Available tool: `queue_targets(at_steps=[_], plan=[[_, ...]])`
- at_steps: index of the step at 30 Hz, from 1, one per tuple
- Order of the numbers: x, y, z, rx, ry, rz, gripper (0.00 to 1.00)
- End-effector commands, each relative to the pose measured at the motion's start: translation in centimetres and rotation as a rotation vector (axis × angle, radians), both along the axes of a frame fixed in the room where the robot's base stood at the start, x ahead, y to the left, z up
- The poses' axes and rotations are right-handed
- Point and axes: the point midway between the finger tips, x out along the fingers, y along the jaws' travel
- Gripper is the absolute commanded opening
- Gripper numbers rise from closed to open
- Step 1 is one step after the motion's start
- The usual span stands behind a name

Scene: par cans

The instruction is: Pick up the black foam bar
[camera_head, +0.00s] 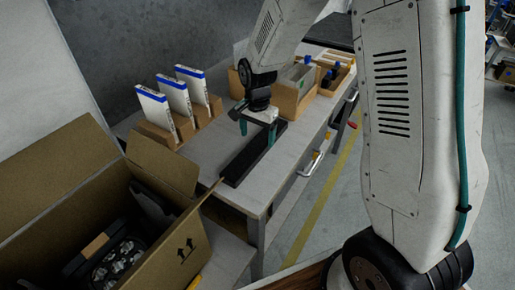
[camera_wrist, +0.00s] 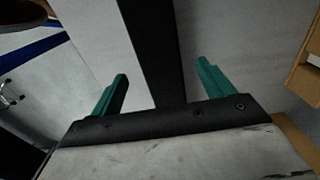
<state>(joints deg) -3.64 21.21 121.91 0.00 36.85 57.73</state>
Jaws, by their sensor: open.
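The black foam bar (camera_head: 248,160) lies flat along the grey workbench in the head view, running from near the bench's front end toward the back. In the wrist view the bar (camera_wrist: 150,50) runs between the two green fingers. My gripper (camera_head: 258,130) is open, with its green fingers pointing down over the far part of the bar. In the wrist view my gripper (camera_wrist: 160,92) has one finger on each side of the bar, with gaps on both sides. I cannot tell how high the fingertips are above the bench. The gripper's body hides the bar's near part in the wrist view.
An open cardboard box (camera_head: 178,255) with black par can parts stands at the lower left. White-and-blue booklets (camera_head: 174,97) stand in wooden holders behind the bar. A wooden bin (camera_head: 290,95) is at the bench's back. The bench top (camera_head: 210,150) beside the bar is clear.

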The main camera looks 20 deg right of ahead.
Motion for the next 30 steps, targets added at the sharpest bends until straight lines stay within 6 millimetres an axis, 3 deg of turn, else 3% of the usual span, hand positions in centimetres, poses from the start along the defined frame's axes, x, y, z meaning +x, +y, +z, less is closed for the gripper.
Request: queue_targets(at_steps=[9,18,23,30], plan=[[0.1,-0.1,-4.4,0.000,0.002,0.001,0.80],[0.1,-0.1,-4.9,0.000,0.000,0.002,0.80],[0.1,-0.1,-4.9,0.000,0.000,0.002,0.35],[0.1,-0.1,-4.9,0.000,0.000,0.002,0.32]])
